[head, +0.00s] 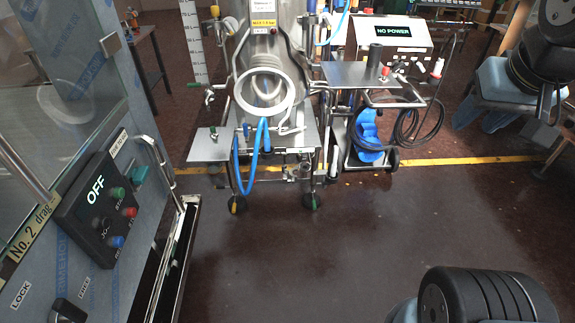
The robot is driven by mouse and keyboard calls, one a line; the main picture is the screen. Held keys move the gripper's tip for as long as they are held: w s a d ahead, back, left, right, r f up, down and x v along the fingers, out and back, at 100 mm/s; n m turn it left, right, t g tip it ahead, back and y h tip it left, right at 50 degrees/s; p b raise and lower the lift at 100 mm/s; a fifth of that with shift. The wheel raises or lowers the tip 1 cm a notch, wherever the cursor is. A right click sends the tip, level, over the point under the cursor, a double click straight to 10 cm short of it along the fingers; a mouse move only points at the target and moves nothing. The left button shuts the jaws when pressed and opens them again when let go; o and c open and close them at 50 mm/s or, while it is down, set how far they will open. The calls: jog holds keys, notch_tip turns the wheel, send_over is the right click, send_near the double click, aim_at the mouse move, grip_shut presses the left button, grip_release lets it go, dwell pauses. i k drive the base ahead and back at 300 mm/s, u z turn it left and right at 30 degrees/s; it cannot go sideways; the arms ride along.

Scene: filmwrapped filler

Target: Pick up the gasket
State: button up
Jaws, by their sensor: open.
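I cannot pick out the gasket with certainty. A pale ring (239,98) sits around the round port on the front of a steel filler tank, and I cannot tell whether it is the gasket or part of the tank. Small items lie on the steel shelf at the tank's right, too small to name. My gripper is out of view; dark and blue-grey parts of my own body show at the upper right and lower right.
The wheeled steel filler (283,30) has a blue hose (237,165) hanging in front. A cart with a "NO POWER" box (394,33) and a looped black cable stands right of it. A glass-sided cabinet with an "OFF" panel (97,208) fills the left. The middle floor (330,250) is clear.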

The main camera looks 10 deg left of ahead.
aim_at(304, 157)
jog(key=z, duration=0.2)
jog(key=i, duration=0.85)
jog(key=u, duration=0.2)
jog(key=k, duration=0.85)
jog(key=z, duration=0.2)
jog(key=i, duration=0.85)
jog(key=u, duration=0.1)
